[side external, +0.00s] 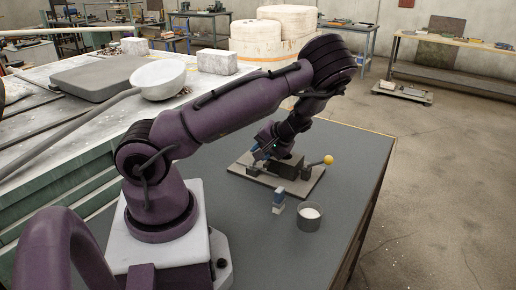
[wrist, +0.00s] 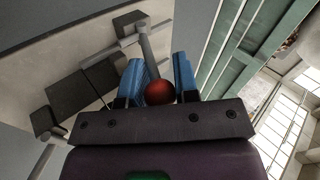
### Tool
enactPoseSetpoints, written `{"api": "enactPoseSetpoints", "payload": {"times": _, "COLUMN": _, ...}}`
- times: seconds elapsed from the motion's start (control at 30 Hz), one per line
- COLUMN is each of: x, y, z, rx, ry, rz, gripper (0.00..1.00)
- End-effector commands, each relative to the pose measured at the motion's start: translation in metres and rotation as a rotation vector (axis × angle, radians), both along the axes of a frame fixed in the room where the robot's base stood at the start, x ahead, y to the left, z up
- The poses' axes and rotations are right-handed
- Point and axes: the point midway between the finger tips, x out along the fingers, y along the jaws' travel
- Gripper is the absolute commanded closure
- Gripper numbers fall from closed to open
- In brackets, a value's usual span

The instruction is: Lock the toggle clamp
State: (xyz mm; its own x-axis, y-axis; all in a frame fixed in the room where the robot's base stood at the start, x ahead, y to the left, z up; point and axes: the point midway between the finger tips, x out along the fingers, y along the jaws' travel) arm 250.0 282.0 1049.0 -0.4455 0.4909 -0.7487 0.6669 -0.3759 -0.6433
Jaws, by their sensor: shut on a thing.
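The toggle clamp sits on a flat grey base plate (side external: 238,170) on the dark table in the side external view. In the wrist view its lever, a grey rod (wrist: 149,52) with a red ball knob (wrist: 160,92), runs between the blue fingers of my gripper (wrist: 160,72). The gripper is shut on the lever at the knob end. In the side external view my gripper (side external: 264,150) is over the left part of the plate, and the red knob is hidden there. Dark blocks (wrist: 87,97) of the fixture show in the wrist view.
A yellow ball (side external: 328,160) on a thin rod sticks out at the plate's right. A grey cup (side external: 309,217) with white contents and a small blue-grey block (side external: 279,201) stand in front of the plate. The table's right side is clear.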

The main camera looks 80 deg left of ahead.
Motion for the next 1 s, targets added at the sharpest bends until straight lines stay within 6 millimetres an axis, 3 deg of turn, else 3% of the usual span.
{"api": "enactPoseSetpoints", "payload": {"times": 0.03, "x": -0.0090, "y": 0.0031, "z": 0.0023, "rx": 0.020, "ry": 0.040, "rz": 0.016, "gripper": 1.00}}
{"api": "enactPoseSetpoints", "payload": {"times": 0.73, "x": -0.0061, "y": 0.0006, "z": 0.0015, "rx": 0.067, "ry": 0.089, "rz": 0.019, "gripper": 1.00}}
{"api": "enactPoseSetpoints", "payload": {"times": 0.77, "x": -0.0061, "y": 0.0006, "z": 0.0015, "rx": 0.067, "ry": 0.089, "rz": 0.019, "gripper": 0.64}}
{"api": "enactPoseSetpoints", "payload": {"times": 0.83, "x": -0.0056, "y": 0.0004, "z": 0.0014, "rx": 0.066, "ry": 0.087, "rz": 0.018, "gripper": 0.48}}
{"api": "enactPoseSetpoints", "payload": {"times": 1.0, "x": -0.0029, "y": -0.0006, "z": 0.0007, "rx": 0.064, "ry": 0.081, "rz": 0.013, "gripper": 0.48}}
